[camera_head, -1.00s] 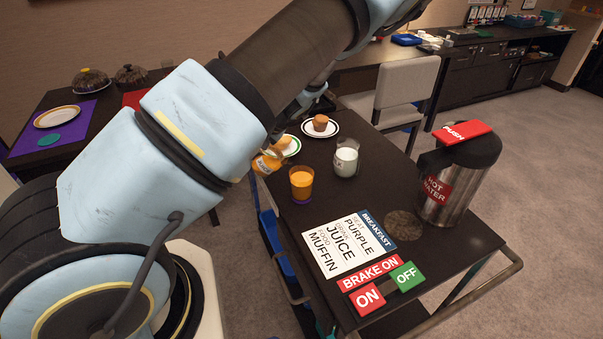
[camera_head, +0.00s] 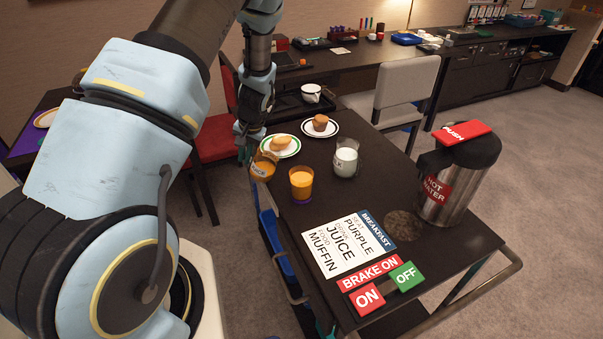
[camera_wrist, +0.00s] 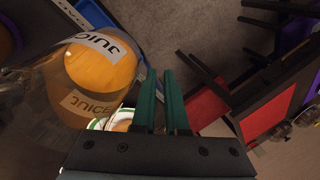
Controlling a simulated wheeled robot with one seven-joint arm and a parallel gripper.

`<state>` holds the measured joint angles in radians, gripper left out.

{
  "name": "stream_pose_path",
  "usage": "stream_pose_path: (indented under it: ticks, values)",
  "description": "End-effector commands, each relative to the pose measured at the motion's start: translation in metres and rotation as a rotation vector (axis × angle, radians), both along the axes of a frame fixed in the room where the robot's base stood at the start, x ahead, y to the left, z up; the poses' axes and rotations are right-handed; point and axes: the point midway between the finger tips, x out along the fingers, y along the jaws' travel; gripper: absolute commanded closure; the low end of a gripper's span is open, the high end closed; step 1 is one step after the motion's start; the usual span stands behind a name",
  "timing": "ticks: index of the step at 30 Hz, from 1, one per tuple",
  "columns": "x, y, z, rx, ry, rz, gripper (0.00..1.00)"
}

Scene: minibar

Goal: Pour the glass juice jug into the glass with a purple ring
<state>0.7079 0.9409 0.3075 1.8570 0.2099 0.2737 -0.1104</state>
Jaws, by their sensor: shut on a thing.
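The glass juice jug (camera_head: 263,167) is near the table's left edge in the head view, with orange juice inside and a JUICE label. It looks close to upright; I cannot tell if its base touches the table. It fills the upper left of the wrist view (camera_wrist: 100,68). My gripper (camera_wrist: 161,95) is shut on the jug's handle side, left of the jug in the head view (camera_head: 246,150); the grip itself is hard to see.
A milk jug (camera_head: 346,160) stands right of the glass. Plates with a bread roll (camera_head: 281,141) and a muffin (camera_head: 320,123) are behind. A breakfast card (camera_head: 347,245) lies in front. A hot water dispenser (camera_head: 457,178) stands at the right edge.

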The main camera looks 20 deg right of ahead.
Motion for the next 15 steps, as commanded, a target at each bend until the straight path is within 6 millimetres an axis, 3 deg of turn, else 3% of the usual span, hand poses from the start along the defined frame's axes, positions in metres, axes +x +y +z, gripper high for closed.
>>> stream_pose_path:
  ticks: [15]
  values:
    - [0.009, 0.009, -0.016, -0.133, 0.137, 0.007, 1.00]
